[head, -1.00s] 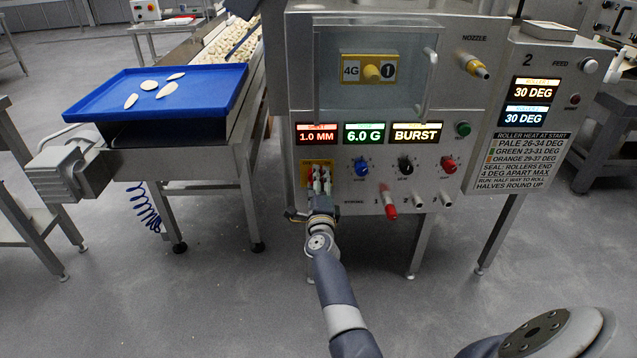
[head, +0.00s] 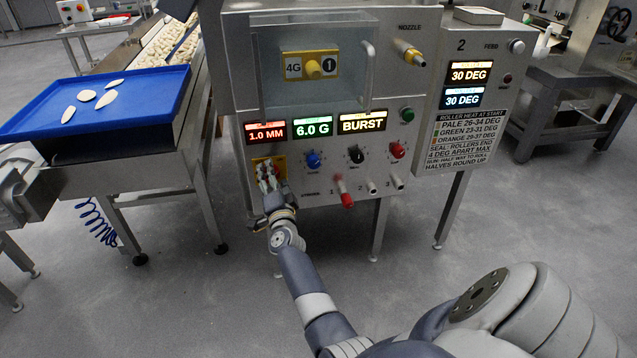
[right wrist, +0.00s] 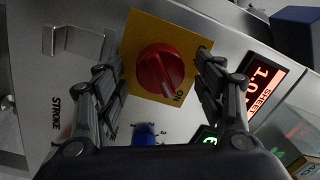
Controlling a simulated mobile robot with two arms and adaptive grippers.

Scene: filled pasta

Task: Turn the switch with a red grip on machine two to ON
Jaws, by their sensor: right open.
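The red-gripped switch (right wrist: 160,72) sits on a yellow square plate (right wrist: 138,38) on the front of the machine. An ON mark shows below the grip in the right wrist view; I cannot tell for sure where the grip points. My right gripper (head: 269,182) is in front of this plate at the lower left of the panel. In the right wrist view its two fingers are spread, one on each side of the red grip, with gaps to it. In the head view the fingers largely hide the switch. My left gripper is not in view.
The panel has blue (head: 313,160), black (head: 355,155) and red (head: 397,150) knobs right of the switch. A red-sleeved lever (head: 344,192) sticks out below them. A blue tray (head: 45,118) stands at the left. A metal bracket (right wrist: 75,42) juts out beside the yellow plate.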

